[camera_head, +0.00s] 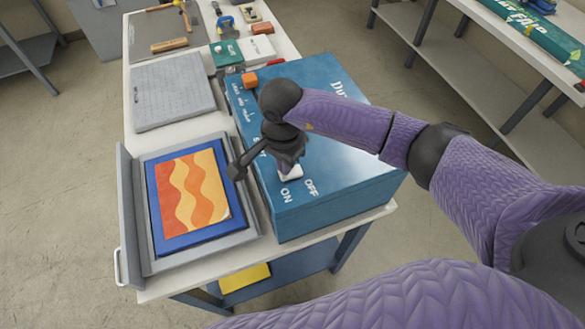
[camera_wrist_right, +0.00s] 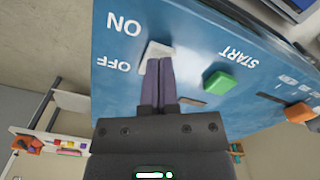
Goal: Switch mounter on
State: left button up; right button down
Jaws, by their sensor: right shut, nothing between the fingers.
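The mounter (camera_head: 335,150) is a blue box on the table, with "ON", "OFF" and "START" lettered on its top. Its white switch (camera_head: 291,173) sits by the ON and OFF labels; it also shows in the right wrist view (camera_wrist_right: 158,48). My right gripper (camera_head: 288,166) is shut and empty, pointing down at the switch. In the wrist view its fingertips (camera_wrist_right: 160,62) overlap the switch's near edge and seem at or very close to it; contact and which way the switch is tipped cannot be told. My left gripper is not in view.
A green start button (camera_wrist_right: 219,82) and an orange knob (camera_head: 249,80) are also on the mounter. A grey-framed tray (camera_head: 140,195) with an orange wavy print (camera_head: 188,190) lies left of it. A grey board (camera_head: 172,90) and small tools lie behind.

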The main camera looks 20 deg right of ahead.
jog(key=shift+f+b, duration=0.5)
jog(key=shift+f, duration=0.05)
notch_tip(320, 180, up, 7)
jog(key=p, duration=0.5)
jog(key=shift+r, duration=0.15)
dwell(0.3)
